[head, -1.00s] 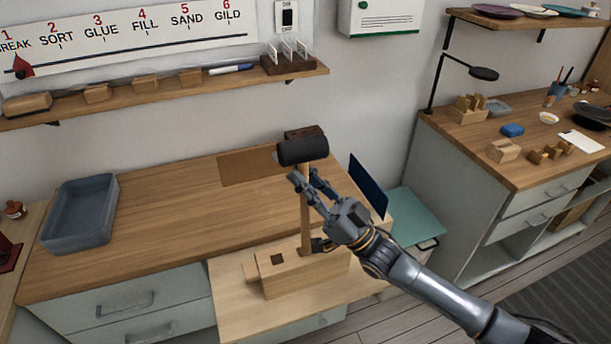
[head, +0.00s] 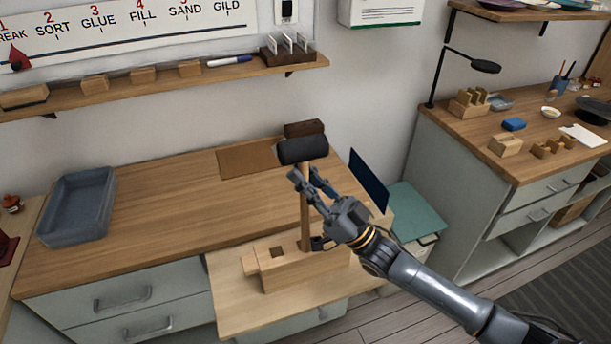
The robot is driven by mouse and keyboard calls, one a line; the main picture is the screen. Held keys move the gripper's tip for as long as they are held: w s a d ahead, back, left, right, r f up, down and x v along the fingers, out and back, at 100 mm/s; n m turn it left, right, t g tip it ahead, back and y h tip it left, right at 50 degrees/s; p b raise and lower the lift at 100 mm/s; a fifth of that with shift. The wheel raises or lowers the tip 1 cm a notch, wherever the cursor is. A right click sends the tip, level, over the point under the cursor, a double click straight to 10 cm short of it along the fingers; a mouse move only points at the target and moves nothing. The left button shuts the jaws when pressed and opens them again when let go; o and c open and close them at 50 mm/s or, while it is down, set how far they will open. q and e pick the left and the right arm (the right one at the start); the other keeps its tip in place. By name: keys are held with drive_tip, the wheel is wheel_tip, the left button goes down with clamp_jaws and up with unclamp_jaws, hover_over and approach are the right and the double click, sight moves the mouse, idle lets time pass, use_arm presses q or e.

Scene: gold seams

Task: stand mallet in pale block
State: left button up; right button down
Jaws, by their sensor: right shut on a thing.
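The mallet (head: 303,151) has a black head and a wooden handle. It is upright, head at the top, above the pale block (head: 305,276). My right gripper (head: 308,186) is shut on the handle just below the head. The handle's lower end meets the top of the block in the picture, to the right of a visible dark square hole (head: 278,253). I cannot tell whether it is in a second hole, resting on the top or just above it. The block sits on a pale pull-out board at the front of the bench. My left gripper is not in view.
A grey-blue tray (head: 77,206) stands at the bench's left. A brown mat (head: 249,161) and a dark wooden block (head: 304,128) lie at the back. A dark blue panel (head: 368,181) stands right of the mallet. The middle of the bench (head: 190,215) is clear.

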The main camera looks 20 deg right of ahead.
drive_tip(key=shift+f+b, duration=2.2)
drive_tip(key=shift+f, duration=0.5)
drive_tip(key=c, duration=1.2)
unclamp_jaws()
drive_tip(key=b+v, duration=0.3)
drive_tip(key=v, duration=0.6)
wheel_tip(320, 180, up, 6)
drive_tip(key=p, duration=0.4)
drive_tip(key=shift+p, duration=0.4)
